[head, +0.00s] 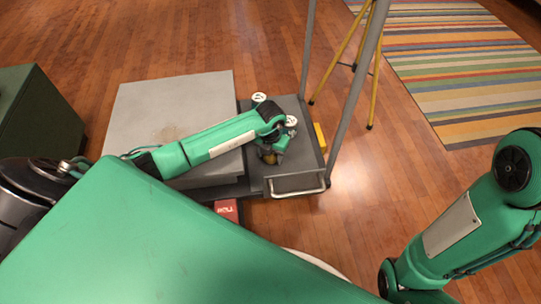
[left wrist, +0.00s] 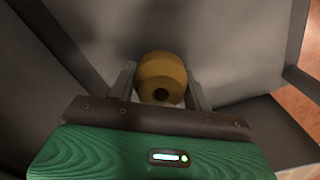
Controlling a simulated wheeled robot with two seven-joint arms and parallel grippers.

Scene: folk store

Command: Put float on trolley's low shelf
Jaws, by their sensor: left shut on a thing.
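In the head view the float (head: 268,157) shows small and partly hidden under my left wrist. It is over the dark grey shelf of the trolley (head: 296,183); I cannot tell whether it touches the shelf. Grey panels surround the gripper in the left wrist view. My right arm shows at the lower right of the head view, but its gripper is out of sight.
A light grey flat surface (head: 150,105) lies left of the dark shelf, under my left arm. Grey posts (head: 352,95) rise at the right. A yellow tripod (head: 371,85) stands behind. A red box (head: 227,210) lies in front. A dark green cabinet (head: 35,115) is at left.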

